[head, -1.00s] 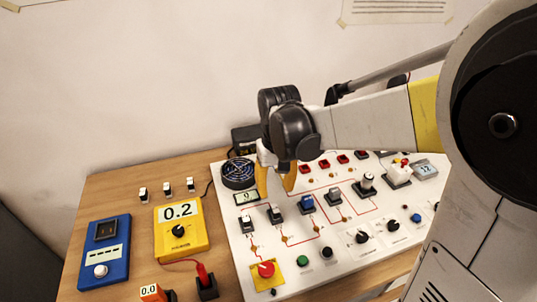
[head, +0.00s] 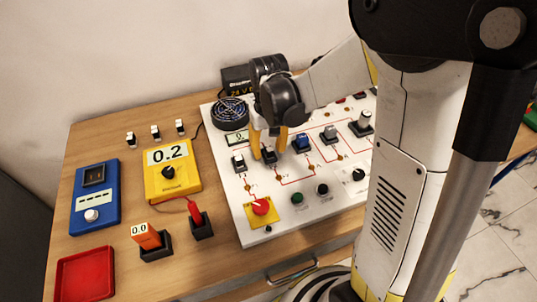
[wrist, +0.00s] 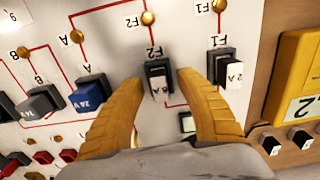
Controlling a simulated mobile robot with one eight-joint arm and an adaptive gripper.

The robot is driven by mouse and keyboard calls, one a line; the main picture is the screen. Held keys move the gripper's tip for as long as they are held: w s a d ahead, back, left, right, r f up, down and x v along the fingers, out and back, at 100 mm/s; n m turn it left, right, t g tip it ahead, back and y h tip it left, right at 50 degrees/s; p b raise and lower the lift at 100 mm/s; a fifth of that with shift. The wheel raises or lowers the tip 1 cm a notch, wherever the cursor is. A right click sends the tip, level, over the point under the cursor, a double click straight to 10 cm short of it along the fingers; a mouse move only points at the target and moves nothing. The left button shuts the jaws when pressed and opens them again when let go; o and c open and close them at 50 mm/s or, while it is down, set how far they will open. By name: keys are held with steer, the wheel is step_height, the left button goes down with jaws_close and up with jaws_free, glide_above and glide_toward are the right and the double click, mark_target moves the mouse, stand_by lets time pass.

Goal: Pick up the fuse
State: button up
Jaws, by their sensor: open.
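My gripper (wrist: 160,80) is open, with its two yellow fingers pointing down at the white panel. It also shows in the head view (head: 269,147). A fuse with a black and white body marked A (wrist: 157,84) sits upright in the F2 holder between the fingertips, with a gap on each side. The same fuse shows in the head view (head: 268,156), partly hidden by the fingers. Another fuse, marked 2 A (wrist: 233,76), sits in the F1 holder just outside one finger. It is also in the head view (head: 238,163).
A blue module (head: 302,143) stands beside the F2 fuse on the panel (head: 225,203). Several small fuse-like pieces (head: 155,132) stand on the table behind the yellow meter (head: 172,183). A red tray (head: 84,276) and a blue tester (head: 95,200) are at left.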

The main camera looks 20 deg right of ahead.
jaws_close()
steer(key=shift+r, duration=0.15)
